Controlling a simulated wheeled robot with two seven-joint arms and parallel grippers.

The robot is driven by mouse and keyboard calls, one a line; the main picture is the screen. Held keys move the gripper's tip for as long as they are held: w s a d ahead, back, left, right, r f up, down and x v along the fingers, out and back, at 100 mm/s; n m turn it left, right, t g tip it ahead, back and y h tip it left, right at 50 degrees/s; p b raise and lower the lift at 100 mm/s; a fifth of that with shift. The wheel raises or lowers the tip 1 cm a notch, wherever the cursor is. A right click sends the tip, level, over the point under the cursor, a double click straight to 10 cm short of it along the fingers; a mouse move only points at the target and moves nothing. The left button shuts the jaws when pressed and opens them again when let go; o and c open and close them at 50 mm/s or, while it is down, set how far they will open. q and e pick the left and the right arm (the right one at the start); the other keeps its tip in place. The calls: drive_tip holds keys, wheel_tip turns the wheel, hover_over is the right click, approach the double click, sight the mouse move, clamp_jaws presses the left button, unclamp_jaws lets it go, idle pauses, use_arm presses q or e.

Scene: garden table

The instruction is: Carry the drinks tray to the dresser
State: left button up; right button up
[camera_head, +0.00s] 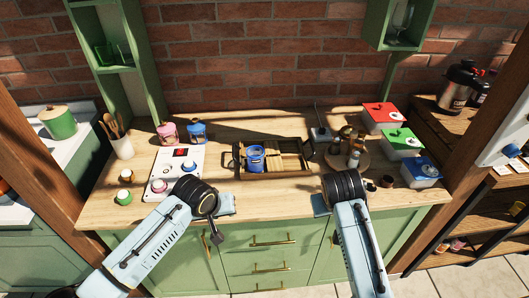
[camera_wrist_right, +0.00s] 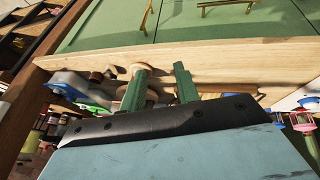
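A rectangular wooden tray with dark edges (camera_head: 290,175) lies on the wooden worktop, at the middle. A blue mug (camera_head: 256,158) stands inside it. The green dresser (camera_head: 270,239) with drawers and brass handles is under the worktop. My left gripper (camera_head: 226,204) is at the worktop's front edge, left of and nearer than the tray; its fingers are mostly hidden. My right gripper (camera_head: 321,204) is at the front edge, right of and nearer than the tray. In the right wrist view its green fingers (camera_wrist_right: 160,88) are apart with nothing between them.
A round board (camera_head: 359,165) with bottles stands right of the tray. Red (camera_head: 382,115), green (camera_head: 401,142) and blue (camera_head: 421,170) lidded boxes line the right end. A white panel (camera_head: 170,180) and small jars are at left. Bare worktop lies between panel and tray.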

use_arm(q)
drive_tip(key=shift+s, duration=0.1)
use_arm(e)
drive_tip(key=v, duration=0.7)
drive_tip(key=shift+r, duration=0.2)
